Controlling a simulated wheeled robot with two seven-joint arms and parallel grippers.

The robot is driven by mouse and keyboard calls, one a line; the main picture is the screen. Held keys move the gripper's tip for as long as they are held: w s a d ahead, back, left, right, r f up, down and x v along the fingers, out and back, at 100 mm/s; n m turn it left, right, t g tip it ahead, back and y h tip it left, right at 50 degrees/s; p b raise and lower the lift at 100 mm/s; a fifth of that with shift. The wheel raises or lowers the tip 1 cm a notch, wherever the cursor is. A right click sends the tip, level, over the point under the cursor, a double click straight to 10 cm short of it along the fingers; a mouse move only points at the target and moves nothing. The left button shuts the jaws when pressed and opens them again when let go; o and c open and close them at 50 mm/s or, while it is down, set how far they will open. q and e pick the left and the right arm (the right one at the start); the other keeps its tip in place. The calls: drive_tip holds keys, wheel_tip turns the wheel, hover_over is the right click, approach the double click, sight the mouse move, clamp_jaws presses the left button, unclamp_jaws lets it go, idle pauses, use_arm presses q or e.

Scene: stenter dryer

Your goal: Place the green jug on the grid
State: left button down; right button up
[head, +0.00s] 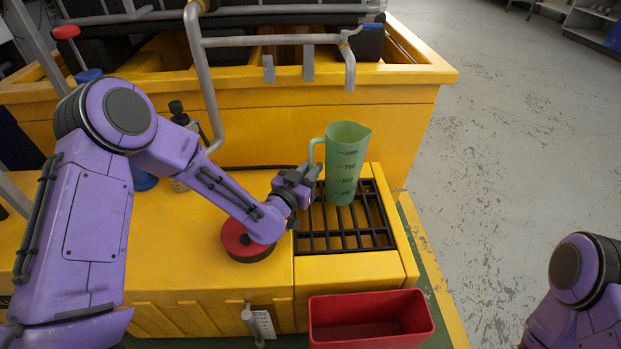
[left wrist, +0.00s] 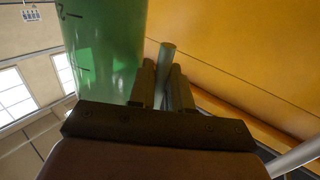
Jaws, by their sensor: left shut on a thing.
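The green jug (head: 345,165) is translucent with dark volume marks, and it stands upright over the black grid (head: 373,238). Its base appears at the grid bars; I cannot tell for sure whether it touches them. My left gripper (head: 310,174) is at the jug's left side, shut on its handle (head: 314,150). In the left wrist view the jug body (left wrist: 105,50) fills the upper left, and the handle (left wrist: 166,62) stands between the two fingers of the left gripper (left wrist: 164,88). My right gripper is out of view; only part of my right arm shows at lower right.
A red bin (head: 370,318) stands in front of the grid. A red-and-black round object (head: 246,242) lies under my left forearm. A grey pipe with a tap (head: 349,65) hangs behind the jug. A dark-capped bottle (head: 181,118) stands behind my arm.

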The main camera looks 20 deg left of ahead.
use_arm(q)
drive_tip(key=shift+f, duration=0.85)
